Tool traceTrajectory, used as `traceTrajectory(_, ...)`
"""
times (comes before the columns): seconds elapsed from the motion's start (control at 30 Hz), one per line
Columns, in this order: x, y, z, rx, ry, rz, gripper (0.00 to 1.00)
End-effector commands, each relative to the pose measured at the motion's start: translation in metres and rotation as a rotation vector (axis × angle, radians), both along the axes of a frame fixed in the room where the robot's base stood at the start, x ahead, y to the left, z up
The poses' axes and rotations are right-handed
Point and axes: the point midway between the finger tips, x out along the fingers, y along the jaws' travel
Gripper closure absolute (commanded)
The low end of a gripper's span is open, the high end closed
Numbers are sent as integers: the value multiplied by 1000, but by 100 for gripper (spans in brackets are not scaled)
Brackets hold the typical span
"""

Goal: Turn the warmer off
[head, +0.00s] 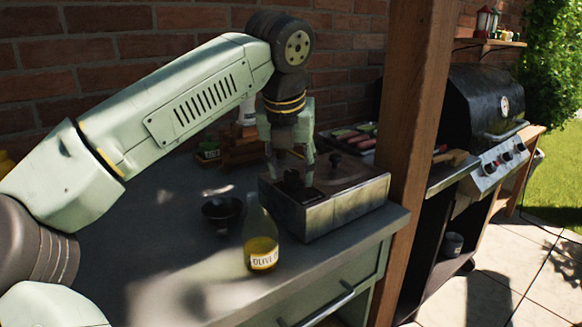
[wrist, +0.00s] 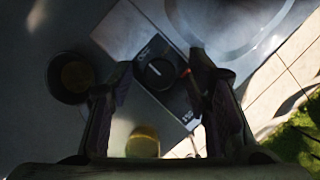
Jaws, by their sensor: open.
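The warmer (head: 335,214) is a low metal box on the counter, with a dark lid that has a black handle. In the wrist view, its black control panel (wrist: 147,50) carries a round dark knob (wrist: 154,74) with a short white pointer mark and small white lettering at two corners. A small reddish spot shows at the panel's right, by a fingertip. My gripper (head: 291,183) points down over the panel, open. In the wrist view my gripper (wrist: 161,78) has one finger on each side of the knob; I cannot tell whether they touch it.
An olive oil bottle (head: 262,251) stands in front of the warmer. A black bowl (head: 221,213) sits to its left. A wooden post (head: 414,130) rises just right of the warmer, with a grill (head: 480,105) beyond. The counter's left front is clear.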

Motion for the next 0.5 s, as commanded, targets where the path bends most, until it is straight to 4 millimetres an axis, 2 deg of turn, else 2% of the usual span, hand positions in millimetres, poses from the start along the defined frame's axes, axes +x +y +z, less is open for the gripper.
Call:
traceTrajectory(0.17,-6,1,17,1,-3,2,56)
traceTrajectory(0.5,-33,5,82,-2,-3,-1,56)
